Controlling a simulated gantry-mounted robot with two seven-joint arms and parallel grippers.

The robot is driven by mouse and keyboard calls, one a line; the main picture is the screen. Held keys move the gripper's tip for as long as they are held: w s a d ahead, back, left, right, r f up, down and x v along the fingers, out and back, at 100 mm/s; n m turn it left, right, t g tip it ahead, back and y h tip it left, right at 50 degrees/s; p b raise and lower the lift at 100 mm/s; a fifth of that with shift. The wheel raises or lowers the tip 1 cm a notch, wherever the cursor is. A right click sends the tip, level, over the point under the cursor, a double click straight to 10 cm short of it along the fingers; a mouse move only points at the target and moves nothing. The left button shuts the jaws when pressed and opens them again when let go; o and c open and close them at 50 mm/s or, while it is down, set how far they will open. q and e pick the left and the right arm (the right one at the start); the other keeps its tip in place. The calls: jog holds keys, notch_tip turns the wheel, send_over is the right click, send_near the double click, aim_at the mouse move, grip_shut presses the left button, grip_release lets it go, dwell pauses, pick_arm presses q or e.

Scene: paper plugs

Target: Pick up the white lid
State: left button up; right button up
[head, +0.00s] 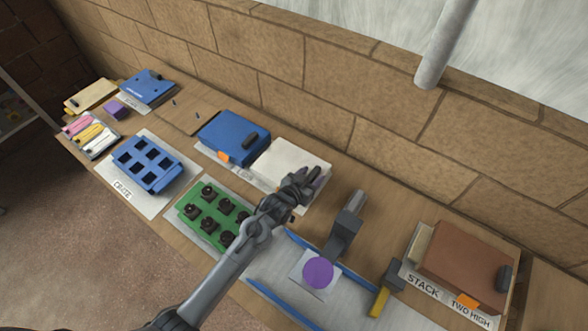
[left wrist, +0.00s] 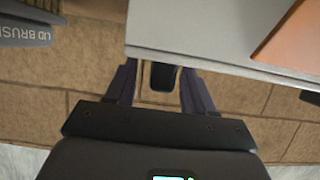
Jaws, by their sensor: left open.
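The white lid (head: 290,160) is a pale, slab-like piece near the wall, right of a blue lid. In the left wrist view its pale surface (left wrist: 200,35) fills the upper right. A dark handle (left wrist: 160,76) projects from its near edge. My left gripper (head: 306,182) is at the right end of the white lid and covers part of it. In the left wrist view the open left gripper (left wrist: 160,72) has one finger on each side of the handle, with gaps showing. My right gripper is not in view.
The blue lid (head: 231,137) with a dark handle stands close left of the white one. A green tray (head: 213,213) of dark plugs lies below my left arm. A blue crate (head: 148,163) is further left. A brown block (head: 463,262) stands right. The stone wall (head: 320,85) is close behind.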

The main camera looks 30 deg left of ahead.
pick_arm(q)
grip_shut()
dwell(0.3)
jog(key=shift+r, duration=0.1)
